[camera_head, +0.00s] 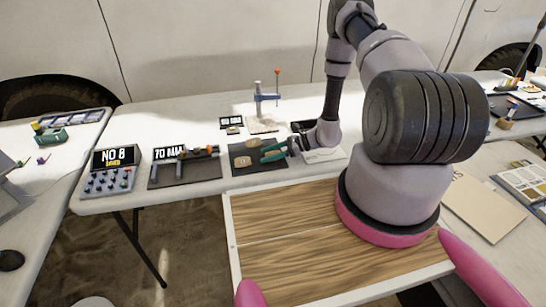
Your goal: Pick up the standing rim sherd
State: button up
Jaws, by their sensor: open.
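My gripper (267,152) has green fingers and reaches left from the arm's wrist, low over a dark mat (262,167) on the white table. The fingers are apart, and I see nothing held between them. Tan sherds lie at the left part of the mat, just left of the fingertips: one piece (238,148) is farther back and a rounder one (243,161) is nearer. At this size I cannot tell which is the standing rim sherd, or whether the fingers touch a sherd.
Left of the mat is a dark tray with tools (185,168), then a button box with a "NO 8" display (110,170). A blue stand with a red-topped post (266,100) rises behind the mat. A white card (322,155) lies right of the gripper.

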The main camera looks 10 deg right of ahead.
jog(key=shift+a+f, duration=0.15)
jog(key=shift+a, duration=0.05)
grip_shut()
